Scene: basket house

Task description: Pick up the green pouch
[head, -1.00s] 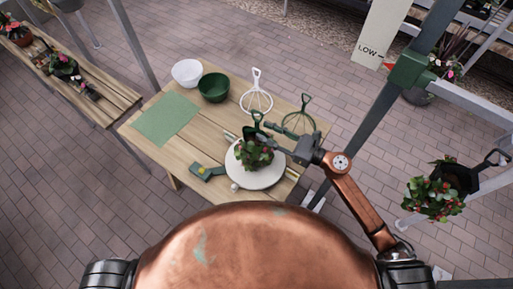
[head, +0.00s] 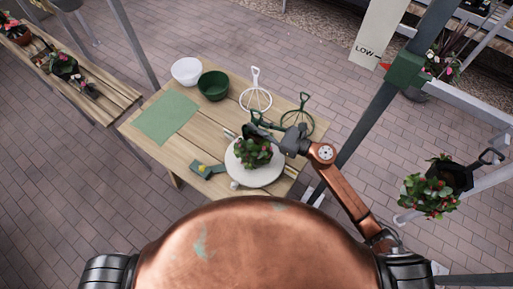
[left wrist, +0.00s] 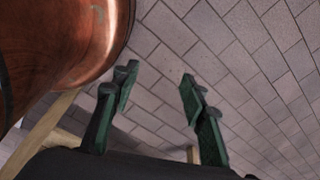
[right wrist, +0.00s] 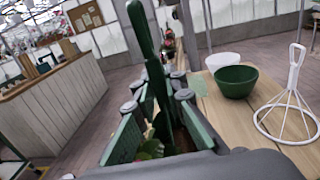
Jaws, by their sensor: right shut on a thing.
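The green pouch (head: 257,118) looks like a dark green planter with an upright handle, holding a leafy plant with red flowers. It is over the round white plate (head: 268,178) on the wooden table; I cannot tell whether it touches the plate. My right gripper (head: 266,131) comes in from the right and is shut on the pouch. In the right wrist view the pouch's green handle (right wrist: 141,28) rises between the fingers (right wrist: 158,100), with soil and leaves below. In the left wrist view my left gripper (left wrist: 157,79) is open and empty above brick paving.
On the table (head: 185,150) are a white bowl (head: 187,70), a green bowl (head: 214,87), a green mat (head: 165,118), a white wire stand (head: 256,98), a green wire stand (head: 306,125) and a small green item with yellow (head: 205,170). A metal post (head: 367,128) stands close right.

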